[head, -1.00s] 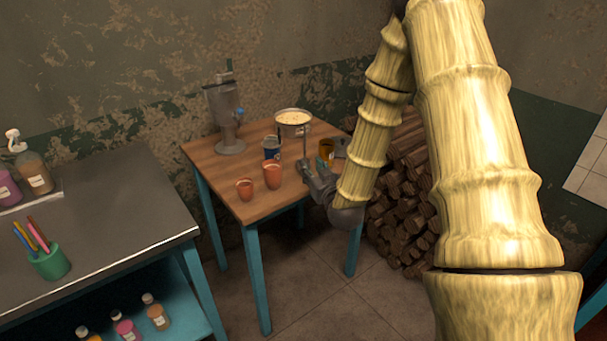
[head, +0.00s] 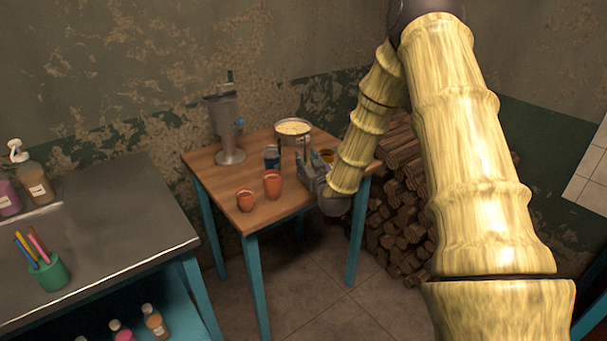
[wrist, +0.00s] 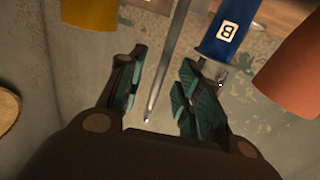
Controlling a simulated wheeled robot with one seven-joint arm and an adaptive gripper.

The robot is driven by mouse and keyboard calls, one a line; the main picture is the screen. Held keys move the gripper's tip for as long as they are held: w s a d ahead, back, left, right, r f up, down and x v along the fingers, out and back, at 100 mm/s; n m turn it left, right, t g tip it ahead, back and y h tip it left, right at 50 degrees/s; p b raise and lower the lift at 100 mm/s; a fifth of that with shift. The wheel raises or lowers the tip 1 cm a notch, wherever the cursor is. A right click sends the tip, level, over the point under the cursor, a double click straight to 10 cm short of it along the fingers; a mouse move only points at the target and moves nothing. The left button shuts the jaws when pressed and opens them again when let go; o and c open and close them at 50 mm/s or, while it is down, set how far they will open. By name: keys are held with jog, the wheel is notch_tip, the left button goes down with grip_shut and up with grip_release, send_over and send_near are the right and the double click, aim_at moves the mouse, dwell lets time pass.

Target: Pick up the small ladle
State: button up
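The small ladle (wrist: 166,62) shows in the wrist view as a thin grey metal rod, with its tip low between my fingers. My gripper (wrist: 161,70) is open, with dark teal-padded fingers on either side of the rod and gaps beside it. In the head view my gripper (head: 314,178) is at the right edge of the wooden table (head: 225,180), close to the metal pot (head: 294,140) with creamy contents. The ladle's bowl is not visible in the wrist view, and I cannot make out the ladle clearly in the head view.
A blue can (wrist: 224,32) and an orange cup (wrist: 290,75) stand right of my fingers; a yellow cup (wrist: 90,12) is upper left. Stacked firewood (head: 397,225) lies to the right.

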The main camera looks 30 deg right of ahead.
jog(key=shift+x, duration=1.05)
grip_shut()
